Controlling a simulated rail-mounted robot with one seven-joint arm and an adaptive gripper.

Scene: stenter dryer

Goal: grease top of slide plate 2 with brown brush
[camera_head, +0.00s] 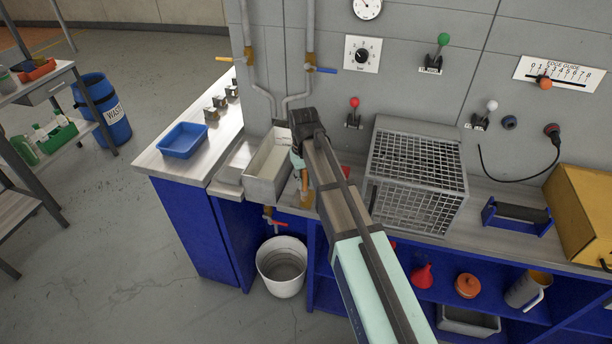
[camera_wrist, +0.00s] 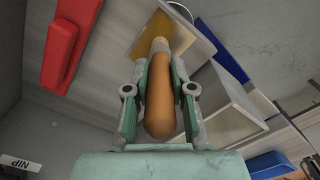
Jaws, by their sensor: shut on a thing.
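My gripper (camera_head: 299,166) is over the counter, between the metal trough and the wire cage in the head view. In the wrist view my gripper (camera_wrist: 159,74) is shut on the rounded orange-brown handle of the brush (camera_wrist: 157,105). The handle shows a pale collar at its far end; a tan flat area lies beyond it, and I cannot tell if it is the brush head. Three small metal blocks (camera_head: 220,101) stand on the left counter by the wall; I cannot tell whether any is slide plate 2.
The metal trough (camera_head: 256,187) is just left of my gripper, with a blue tray (camera_head: 183,140) further left. The wire cage (camera_head: 414,178) is close on the right. Pipes and levers project from the wall. A white bucket (camera_head: 282,265) stands on the floor.

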